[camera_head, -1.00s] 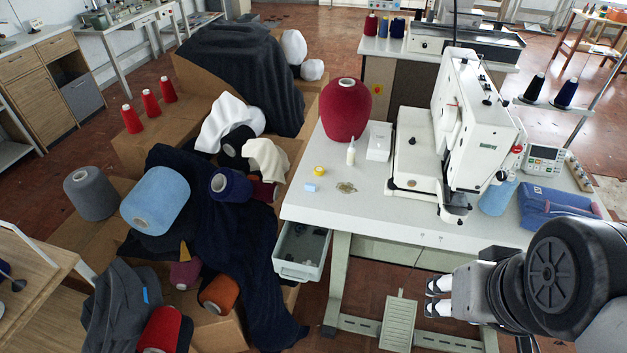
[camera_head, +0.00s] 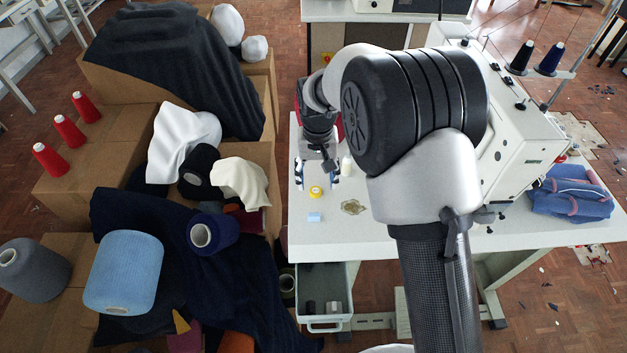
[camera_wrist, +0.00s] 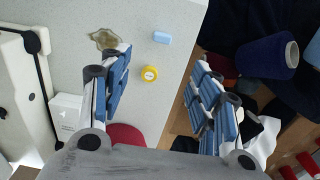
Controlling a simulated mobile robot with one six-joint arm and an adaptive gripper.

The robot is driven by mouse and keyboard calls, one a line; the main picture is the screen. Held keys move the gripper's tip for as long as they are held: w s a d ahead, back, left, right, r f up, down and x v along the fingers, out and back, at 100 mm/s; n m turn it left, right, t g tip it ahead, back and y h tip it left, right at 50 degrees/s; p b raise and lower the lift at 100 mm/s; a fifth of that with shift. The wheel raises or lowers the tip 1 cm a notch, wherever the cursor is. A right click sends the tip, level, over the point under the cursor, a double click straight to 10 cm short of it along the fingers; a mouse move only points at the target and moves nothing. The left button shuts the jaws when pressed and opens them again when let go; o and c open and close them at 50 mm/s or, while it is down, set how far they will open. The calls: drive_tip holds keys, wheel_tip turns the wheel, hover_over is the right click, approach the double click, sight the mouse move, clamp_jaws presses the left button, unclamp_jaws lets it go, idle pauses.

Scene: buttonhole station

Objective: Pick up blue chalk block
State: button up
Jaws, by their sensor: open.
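The blue chalk block (camera_head: 315,217) is a small light-blue block lying flat on the left front part of the white sewing table (camera_head: 375,235). In the wrist view the chalk block (camera_wrist: 161,37) lies near the top, beyond the fingertips. My gripper (camera_head: 316,178) is open and empty above the table's left part, behind the block in the head view. In the wrist view my gripper (camera_wrist: 160,75) shows its blue-padded fingers spread apart. A yellow round item (camera_wrist: 149,73) shows between them.
The yellow item (camera_head: 316,191) sits just behind the block. A brownish patch (camera_head: 353,207) lies to its right. The sewing machine (camera_head: 525,130) stands on the right. An open drawer (camera_head: 325,300) hangs below the table's left front. Boxes with yarn cones crowd the left.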

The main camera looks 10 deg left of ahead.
wheel_tip(320, 180, down, 2)
drive_tip(key=a, duration=0.1)
drive_tip(key=b, duration=0.4)
hover_over(314, 215)
wheel_tip(314, 215, down, 12)
drive_tip(key=shift+a+r, duration=0.1)
wheel_tip(314, 215, down, 5)
drive_tip(key=shift+w+f+b, duration=0.1)
drive_tip(key=shift+w+b, duration=0.05)
drive_tip(key=shift+b, duration=0.6)
drive_tip(key=shift+c, duration=0.2)
drive_tip(key=c, duration=0.9)
